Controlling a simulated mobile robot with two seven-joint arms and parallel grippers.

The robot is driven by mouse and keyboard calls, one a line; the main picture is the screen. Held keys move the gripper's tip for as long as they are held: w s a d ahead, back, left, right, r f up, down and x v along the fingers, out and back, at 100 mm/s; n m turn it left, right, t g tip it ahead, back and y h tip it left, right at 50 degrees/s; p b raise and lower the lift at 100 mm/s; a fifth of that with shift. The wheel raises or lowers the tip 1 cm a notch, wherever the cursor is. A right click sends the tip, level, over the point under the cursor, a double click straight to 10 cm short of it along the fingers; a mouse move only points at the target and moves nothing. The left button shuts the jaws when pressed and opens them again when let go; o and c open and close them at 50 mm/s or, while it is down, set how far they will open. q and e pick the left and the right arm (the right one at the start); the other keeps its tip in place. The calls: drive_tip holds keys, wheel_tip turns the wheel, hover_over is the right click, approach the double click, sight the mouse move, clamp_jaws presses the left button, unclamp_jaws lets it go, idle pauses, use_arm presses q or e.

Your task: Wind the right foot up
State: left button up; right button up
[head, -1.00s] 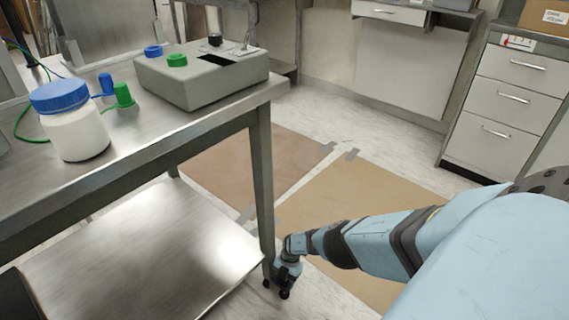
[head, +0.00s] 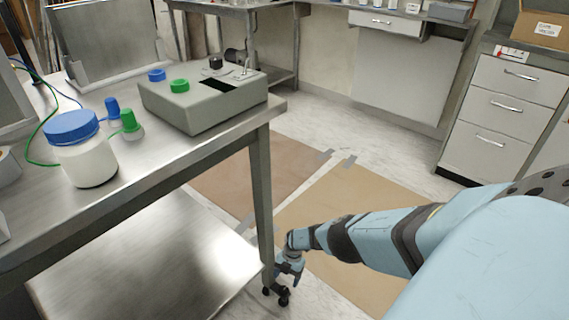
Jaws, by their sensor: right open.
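The steel table's right front leg (head: 261,200) runs down to the floor. The right foot is at its lower end, where it is small and largely hidden, so I cannot make out its height or thread. My right gripper (head: 276,294) is low by that lower end, with its dark fingertips apart, open. One fingertip shows at the leg's bottom and the other just to its right. I cannot tell whether they touch the foot. My left gripper is not in view.
The table's lower shelf (head: 150,270) is left of the leg. On the tabletop are a grey box (head: 203,105), a white jar with a blue lid (head: 85,160) and small blue and green bottles. Brown floor sheets (head: 330,210) lie behind my arm. A drawer cabinet (head: 505,100) stands at right.

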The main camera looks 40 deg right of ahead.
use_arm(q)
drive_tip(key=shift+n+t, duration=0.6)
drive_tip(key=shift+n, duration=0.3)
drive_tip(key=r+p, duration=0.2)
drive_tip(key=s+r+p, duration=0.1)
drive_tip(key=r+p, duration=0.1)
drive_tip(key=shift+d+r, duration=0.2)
use_arm(e)
drive_tip(key=v, duration=0.7)
drive_tip(key=shift+d+r, duration=0.2)
drive_tip(key=shift+r, duration=0.15)
